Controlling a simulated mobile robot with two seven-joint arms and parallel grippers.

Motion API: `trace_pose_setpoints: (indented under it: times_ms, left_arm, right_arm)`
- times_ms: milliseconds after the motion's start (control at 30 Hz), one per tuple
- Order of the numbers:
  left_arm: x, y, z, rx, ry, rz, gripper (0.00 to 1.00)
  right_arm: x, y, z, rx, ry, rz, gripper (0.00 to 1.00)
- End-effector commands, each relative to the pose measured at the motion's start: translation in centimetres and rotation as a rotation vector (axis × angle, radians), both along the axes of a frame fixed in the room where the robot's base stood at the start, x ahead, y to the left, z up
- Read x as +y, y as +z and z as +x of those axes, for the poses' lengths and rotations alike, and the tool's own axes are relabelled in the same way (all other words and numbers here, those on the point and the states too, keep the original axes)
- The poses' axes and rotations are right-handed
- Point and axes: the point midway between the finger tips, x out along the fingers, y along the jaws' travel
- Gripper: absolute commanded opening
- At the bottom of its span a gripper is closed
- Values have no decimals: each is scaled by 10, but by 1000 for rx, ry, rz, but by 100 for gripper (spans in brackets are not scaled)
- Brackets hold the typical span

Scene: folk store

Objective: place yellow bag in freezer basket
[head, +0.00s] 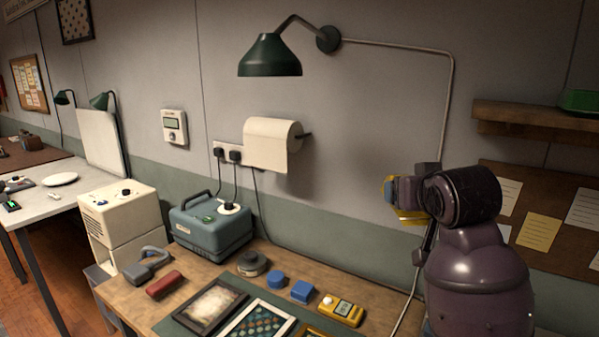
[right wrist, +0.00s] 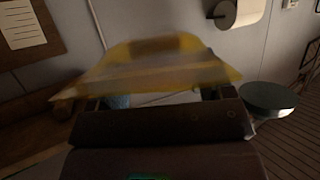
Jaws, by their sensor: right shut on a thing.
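My right gripper (head: 403,193) is raised in front of the wall at the right of the head view, shut on the yellow bag (head: 410,216). Only small yellow parts of the bag show around the gripper there. In the right wrist view the yellow bag (right wrist: 155,72) is blurred and partly see-through, stretched across the fingers of the right gripper (right wrist: 155,99). I cannot make out a freezer basket in either view. My left gripper is not in view.
A wooden bench (head: 255,280) below holds a blue-grey case (head: 210,230), a yellow meter (head: 341,310) and framed pictures. A green lamp (head: 270,56) and a paper roll (head: 272,145) are on the wall. A wooden shelf (head: 530,118) is at right.

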Motion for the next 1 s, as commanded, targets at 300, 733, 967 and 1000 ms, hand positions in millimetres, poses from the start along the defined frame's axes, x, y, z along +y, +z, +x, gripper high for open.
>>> trace_pose_setpoints:
  times_ms: [300, 733, 967, 1000]
  left_arm:
    - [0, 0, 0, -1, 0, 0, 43]
    - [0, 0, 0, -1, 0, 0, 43]
    - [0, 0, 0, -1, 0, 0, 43]
    - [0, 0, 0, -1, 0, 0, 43]
  right_arm:
    - [11, -85, -37, 6, 37, 1, 48]
    - [9, -192, -87, 6, 27, -1, 48]
    - [-1, -230, -109, 3, 3, -1, 48]
    - [-3, -233, -111, 1, 0, -1, 48]
